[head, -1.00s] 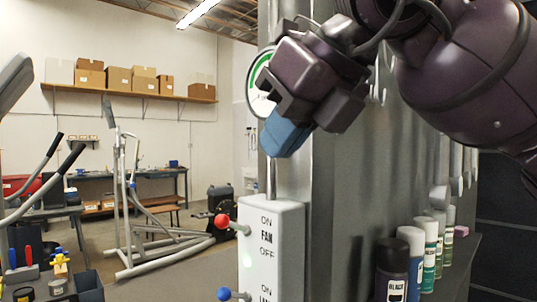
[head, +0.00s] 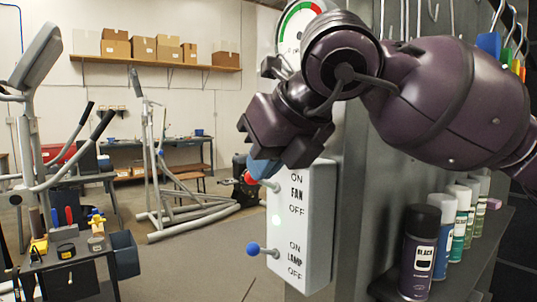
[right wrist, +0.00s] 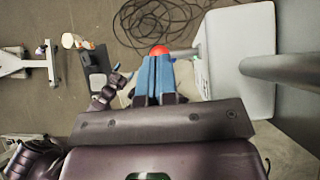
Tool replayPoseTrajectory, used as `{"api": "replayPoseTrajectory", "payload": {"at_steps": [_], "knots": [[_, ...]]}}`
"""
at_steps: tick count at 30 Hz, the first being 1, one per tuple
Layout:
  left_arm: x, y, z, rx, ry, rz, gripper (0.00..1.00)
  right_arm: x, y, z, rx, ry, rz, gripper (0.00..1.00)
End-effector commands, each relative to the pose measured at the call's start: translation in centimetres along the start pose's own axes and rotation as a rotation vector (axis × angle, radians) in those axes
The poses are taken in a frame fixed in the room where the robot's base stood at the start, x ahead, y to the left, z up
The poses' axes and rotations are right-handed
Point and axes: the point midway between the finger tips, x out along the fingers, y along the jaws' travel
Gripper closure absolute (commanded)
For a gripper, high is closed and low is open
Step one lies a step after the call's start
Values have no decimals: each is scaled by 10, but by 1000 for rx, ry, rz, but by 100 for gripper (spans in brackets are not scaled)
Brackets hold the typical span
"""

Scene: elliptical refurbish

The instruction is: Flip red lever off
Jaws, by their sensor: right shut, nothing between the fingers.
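The red lever (head: 250,178) sticks out from the white switch box (head: 309,235) at its upper FAN switch, beside the ON label. My right gripper (head: 263,169) is shut and empty, its blue fingertips right at the red knob and partly covering the lever. In the right wrist view the red knob (right wrist: 159,50) shows just past the tips of the shut blue fingers (right wrist: 157,64); I cannot tell whether they touch. A blue-knobbed lever (head: 254,249) sits below, by the LAMP labels. My left gripper is not in view.
Spray cans (head: 419,250) stand on a shelf right of the box, against a grey metal column. A tool cart (head: 75,262) stands at lower left. Exercise machines stand behind on open floor. A thick grey pipe (right wrist: 285,67) passes near the box in the wrist view.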

Motion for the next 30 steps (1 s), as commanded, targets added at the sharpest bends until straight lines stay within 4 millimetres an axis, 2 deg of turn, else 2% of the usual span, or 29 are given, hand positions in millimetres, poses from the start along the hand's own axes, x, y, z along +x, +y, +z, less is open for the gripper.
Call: {"api": "replayPoseTrajectory", "payload": {"at_steps": [30], "knots": [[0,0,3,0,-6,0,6,4,6,-4,-90,0,-97,100]]}}
